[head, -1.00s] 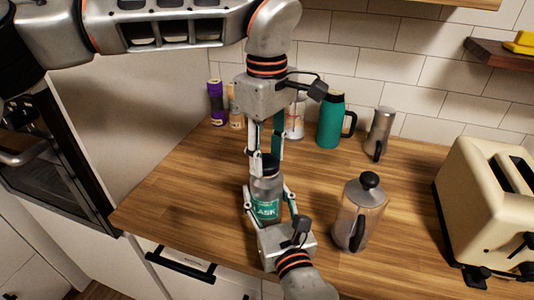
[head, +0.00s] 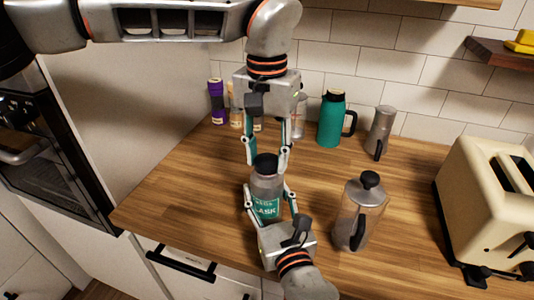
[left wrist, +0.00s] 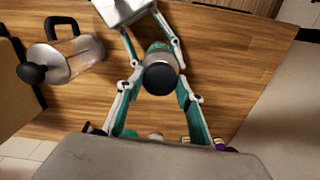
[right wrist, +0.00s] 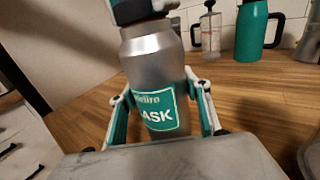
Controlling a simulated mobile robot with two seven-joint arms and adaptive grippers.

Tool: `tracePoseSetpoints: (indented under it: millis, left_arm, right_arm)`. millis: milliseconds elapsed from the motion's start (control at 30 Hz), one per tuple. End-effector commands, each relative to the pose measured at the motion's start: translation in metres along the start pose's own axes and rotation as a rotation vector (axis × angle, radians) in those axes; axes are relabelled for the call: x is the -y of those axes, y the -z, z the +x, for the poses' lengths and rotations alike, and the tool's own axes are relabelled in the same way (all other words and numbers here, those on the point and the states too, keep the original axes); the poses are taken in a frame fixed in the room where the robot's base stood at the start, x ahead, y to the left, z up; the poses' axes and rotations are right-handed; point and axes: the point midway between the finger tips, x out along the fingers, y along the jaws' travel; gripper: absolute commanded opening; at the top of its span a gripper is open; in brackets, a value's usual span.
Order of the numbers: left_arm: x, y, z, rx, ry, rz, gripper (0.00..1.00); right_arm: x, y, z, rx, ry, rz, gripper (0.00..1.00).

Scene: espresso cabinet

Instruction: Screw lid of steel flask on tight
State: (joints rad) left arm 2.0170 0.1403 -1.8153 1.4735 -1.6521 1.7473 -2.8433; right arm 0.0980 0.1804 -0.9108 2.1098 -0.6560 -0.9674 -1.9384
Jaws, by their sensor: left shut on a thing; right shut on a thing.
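The steel flask (head: 266,187), grey with a green label, stands upright near the counter's front edge. Its black lid (head: 266,162) sits on top; it also shows from above in the left wrist view (left wrist: 160,78). My left gripper (head: 267,157) reaches down from above and is shut on the lid, one finger on each side. My right gripper (head: 268,206) comes from the front and is shut on the flask body, which shows close up in the right wrist view (right wrist: 150,65). The thread under the lid is hidden.
A French press (head: 360,212) stands close to the right of the flask. A cream toaster (head: 490,205) is at far right. A teal jug (head: 331,120), a steel pot (head: 380,132) and a purple bottle (head: 216,102) stand at the back. The counter left of the flask is clear.

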Motion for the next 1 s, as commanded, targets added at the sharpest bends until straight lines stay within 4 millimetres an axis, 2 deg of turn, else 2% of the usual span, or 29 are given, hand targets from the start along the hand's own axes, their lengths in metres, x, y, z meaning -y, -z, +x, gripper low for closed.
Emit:
tracePoseSetpoints:
  millis: [133, 167, 200, 633, 1000]
  left_arm:
    - [-0.001, -0.001, -0.001, 0.001, -0.001, -0.001, 0.22]
    - [-0.001, -0.001, -0.001, 0.001, -0.001, -0.001, 0.44]
    - [-0.001, 0.0, -0.001, 0.001, -0.001, -0.001, 0.53]
    - [0.0, 0.0, -0.005, -0.001, 0.0, -0.004, 0.53]
    - [0.0, 0.0, -0.044, -0.001, 0.0, -0.005, 0.53]
  right_arm:
    - [0.0, 0.001, 0.0, -0.002, 0.001, 0.0, 0.0]
    - [0.0, 0.001, 0.0, -0.002, 0.001, 0.0, 0.0]
    - [0.0, 0.001, 0.0, -0.002, 0.001, 0.0, 0.0]
    - [0.0, 0.001, 0.0, -0.001, 0.0, 0.0, 0.0]
    - [0.0, 0.001, 0.0, -0.001, 0.0, -0.001, 0.0]
